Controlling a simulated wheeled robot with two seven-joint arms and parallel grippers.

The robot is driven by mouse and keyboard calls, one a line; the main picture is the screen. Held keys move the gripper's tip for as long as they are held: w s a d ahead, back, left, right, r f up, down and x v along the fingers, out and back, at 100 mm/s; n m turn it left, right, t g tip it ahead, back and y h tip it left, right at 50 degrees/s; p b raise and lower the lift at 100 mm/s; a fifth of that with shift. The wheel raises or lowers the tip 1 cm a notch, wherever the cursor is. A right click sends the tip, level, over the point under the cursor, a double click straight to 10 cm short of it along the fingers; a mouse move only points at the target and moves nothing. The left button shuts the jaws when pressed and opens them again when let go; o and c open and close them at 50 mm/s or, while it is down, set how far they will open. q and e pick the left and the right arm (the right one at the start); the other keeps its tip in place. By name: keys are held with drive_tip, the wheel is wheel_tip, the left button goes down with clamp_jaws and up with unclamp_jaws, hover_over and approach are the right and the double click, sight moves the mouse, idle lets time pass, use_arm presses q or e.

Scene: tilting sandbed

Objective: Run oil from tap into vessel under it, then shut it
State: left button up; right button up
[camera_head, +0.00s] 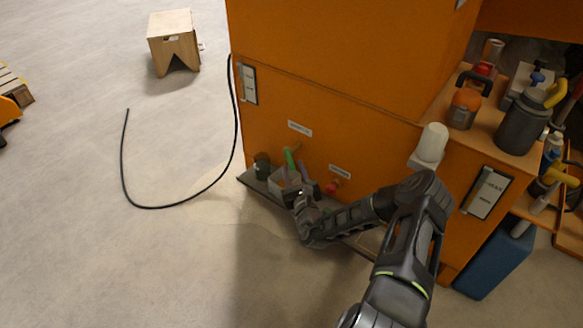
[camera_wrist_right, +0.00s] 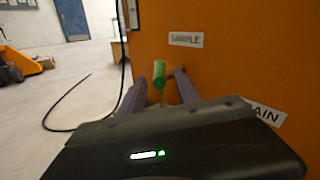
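The tap with a green handle (camera_head: 290,158) sits low on the orange cabinet's front, below a label; it also shows in the wrist view (camera_wrist_right: 159,73) under the label "SAMPLE". My right gripper (camera_head: 299,178) is at this tap. In the wrist view its two purple-grey fingers (camera_wrist_right: 158,88) stand apart on either side of the green handle; contact is not clear. A pale grey, box-like thing (camera_head: 280,184) shows below the tap, partly hidden by the gripper. A dark green cup (camera_head: 262,165) stands to its left on the ledge. No oil flow is visible. My left gripper is out of view.
A red-handled tap (camera_head: 332,187) is just right of my right gripper. The ledge (camera_head: 251,183) runs along the cabinet (camera_head: 330,80). A black hose (camera_head: 165,207) lies on the floor at left.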

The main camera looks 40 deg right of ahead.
sight(289, 158)
drive_tip(key=shift+b+x, duration=0.4)
drive_tip(key=shift+x, duration=1.1)
drive_tip(key=shift+c, duration=0.5)
clamp_jaws()
